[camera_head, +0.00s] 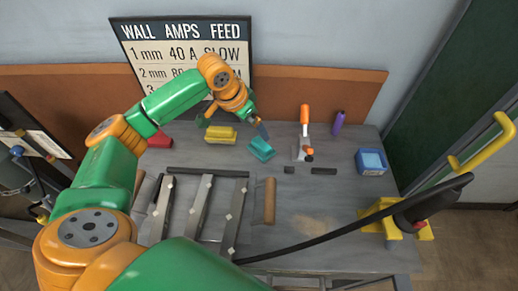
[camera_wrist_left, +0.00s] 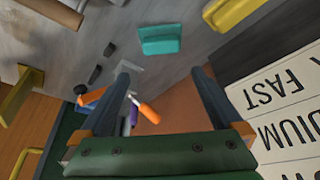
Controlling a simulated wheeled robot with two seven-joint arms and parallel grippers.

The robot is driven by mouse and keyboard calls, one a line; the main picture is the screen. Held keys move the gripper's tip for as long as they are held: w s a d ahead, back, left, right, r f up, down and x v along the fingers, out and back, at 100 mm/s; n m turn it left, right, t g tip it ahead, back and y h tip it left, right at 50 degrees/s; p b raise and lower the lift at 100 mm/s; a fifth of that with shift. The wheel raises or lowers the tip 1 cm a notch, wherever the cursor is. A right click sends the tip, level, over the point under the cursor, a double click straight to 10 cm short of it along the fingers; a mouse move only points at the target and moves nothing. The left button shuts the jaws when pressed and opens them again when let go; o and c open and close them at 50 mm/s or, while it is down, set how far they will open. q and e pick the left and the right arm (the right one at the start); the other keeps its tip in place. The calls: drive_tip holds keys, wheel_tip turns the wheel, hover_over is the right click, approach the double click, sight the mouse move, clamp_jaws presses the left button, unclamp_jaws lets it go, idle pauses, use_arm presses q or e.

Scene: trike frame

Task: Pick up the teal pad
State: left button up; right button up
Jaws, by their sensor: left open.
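The teal pad (camera_head: 262,149) lies on the grey workbench, right of a yellow pad (camera_head: 221,135). In the left wrist view the teal pad (camera_wrist_left: 160,39) shows beyond the fingertips, roughly centred between them and apart from them. My left gripper (camera_head: 260,130) is above and just behind the teal pad in the head view, pointing down. In the left wrist view the left gripper (camera_wrist_left: 163,72) is open, with nothing between its fingers. My right gripper is in neither view.
A red pad (camera_head: 160,139) lies at the left. An orange-handled tool (camera_head: 305,115), a purple bottle (camera_head: 338,122) and a blue box (camera_head: 371,162) stand to the right. Metal bars (camera_head: 199,207) and a brown cylinder (camera_head: 269,200) lie in front. A wall chart (camera_head: 185,32) stands behind.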

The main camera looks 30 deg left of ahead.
sight(261, 144)
use_arm(q)
drive_tip(key=b+x, duration=0.1)
drive_tip(key=x, duration=0.6)
drive_tip(key=s+b+x, duration=0.1)
drive_tip(key=x, duration=0.2)
drive_tip(key=shift+w+a+f+b, duration=0.25)
drive_tip(key=shift+f+b, duration=0.1)
drive_tip(key=shift+f, duration=0.15)
drive_tip(key=shift+s, duration=0.1)
drive_tip(key=c, duration=1.3)
drive_tip(key=shift+o, duration=0.2)
drive_tip(key=shift+r, duration=1.6)
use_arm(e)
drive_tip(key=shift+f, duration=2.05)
use_arm(q)
drive_tip(key=s+d+r+p, duration=0.2)
drive_tip(key=s+d+r, duration=0.2)
drive_tip(key=s+r, duration=0.4)
drive_tip(key=s+d+r+p, duration=0.2)
drive_tip(key=s+d+r, duration=0.2)
drive_tip(key=s+r, duration=0.5)
wheel_tip(261, 144, up, 4)
drive_tip(key=shift+d, duration=0.15)
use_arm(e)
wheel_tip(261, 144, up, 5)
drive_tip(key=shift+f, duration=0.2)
